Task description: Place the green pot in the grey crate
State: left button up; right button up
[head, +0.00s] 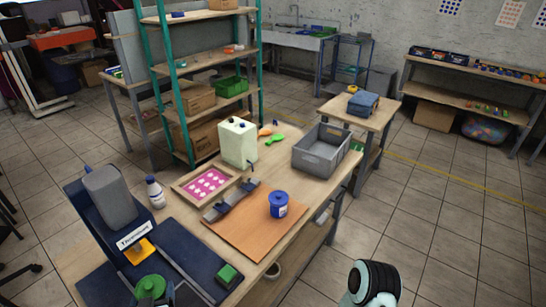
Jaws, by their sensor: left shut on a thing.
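The green pot (150,287) is at the lower left, seen from above with its round lid showing; its lower part is hidden. My left gripper (165,294) is at the pot by the bottom edge of the view, mostly cut off, and is shut on it. The grey crate (322,163) stands on the far right end of the wooden table, open at the top and seemingly empty. The pot is well to the left and nearer to me than the crate. My right gripper is not in view.
A dark blue printing machine (128,227) fills the table's left end. A blue pot (278,205) stands on a brown board (250,230). A white bottle (155,192), a tray with a pink sheet (207,184) and a pale canister (238,141) stand behind.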

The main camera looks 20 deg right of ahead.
aim_at(329, 149)
jog(key=k+l+z, duration=0.2)
jog(key=l, duration=0.4)
jog(key=i+l+z, duration=0.1)
jog(key=l, duration=0.2)
jog(key=i+l+z, duration=0.1)
jog(key=l, duration=0.2)
jog(key=i+l+z, duration=0.35)
jog(key=i+l, duration=0.15)
jog(key=i+l+z, duration=0.25)
jog(key=i, duration=0.4)
